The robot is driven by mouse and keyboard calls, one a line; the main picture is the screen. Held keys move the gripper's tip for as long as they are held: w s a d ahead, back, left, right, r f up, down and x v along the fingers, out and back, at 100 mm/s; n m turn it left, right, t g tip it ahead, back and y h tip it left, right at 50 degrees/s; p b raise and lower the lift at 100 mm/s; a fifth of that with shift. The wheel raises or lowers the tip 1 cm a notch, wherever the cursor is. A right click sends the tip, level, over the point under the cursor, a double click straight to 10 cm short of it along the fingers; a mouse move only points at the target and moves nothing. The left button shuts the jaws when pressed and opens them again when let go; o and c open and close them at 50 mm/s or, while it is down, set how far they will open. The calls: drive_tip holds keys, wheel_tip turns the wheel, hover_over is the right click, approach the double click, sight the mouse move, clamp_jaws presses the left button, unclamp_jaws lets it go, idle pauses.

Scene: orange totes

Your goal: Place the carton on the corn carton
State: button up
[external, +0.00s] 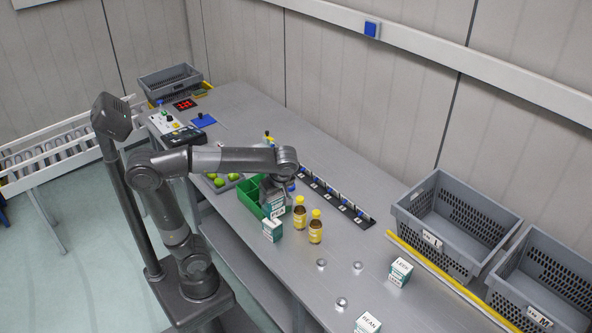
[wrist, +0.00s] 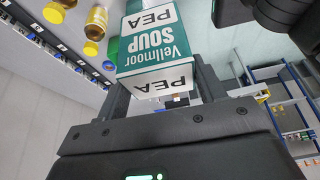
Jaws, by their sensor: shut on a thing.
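In the wrist view this white and teal carton (wrist: 152,50) reads "Vellmoor SOUP PEA" and sits between the two fingers. A leek carton (external: 401,271) and a bean carton (external: 367,323) stand farther right on the bench.
Two yellow-capped bottles (external: 300,213) (external: 315,228) stand close right of the gripper. The green bin (external: 250,195) is beside it. A black strip (external: 337,196) lies behind. Small metal discs (external: 358,265) dot the bench. Grey totes (external: 455,220) stand at the right.

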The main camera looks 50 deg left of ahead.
wheel_tip(320, 180, down, 5)
drive_tip(key=shift+s+a+r, duration=0.1)
drive_tip(key=shift+s+a, duration=0.05)
drive_tip(key=shift+w+a+f, duration=1)
drive_tip(key=shift+a+f, duration=0.65)
drive_tip(key=shift+f, duration=0.2)
drive_tip(key=shift+w+a+f, duration=0.95)
drive_tip(key=shift+a+f, duration=0.65)
drive_tip(key=shift+f, duration=0.3)
drive_tip(key=shift+w+a+f, duration=1)
drive_tip(key=shift+a+f, duration=0.65)
drive_tip(key=shift+f, duration=0.2)
drive_tip(key=o, duration=1.2)
drive_tip(key=shift+f, duration=0.1)
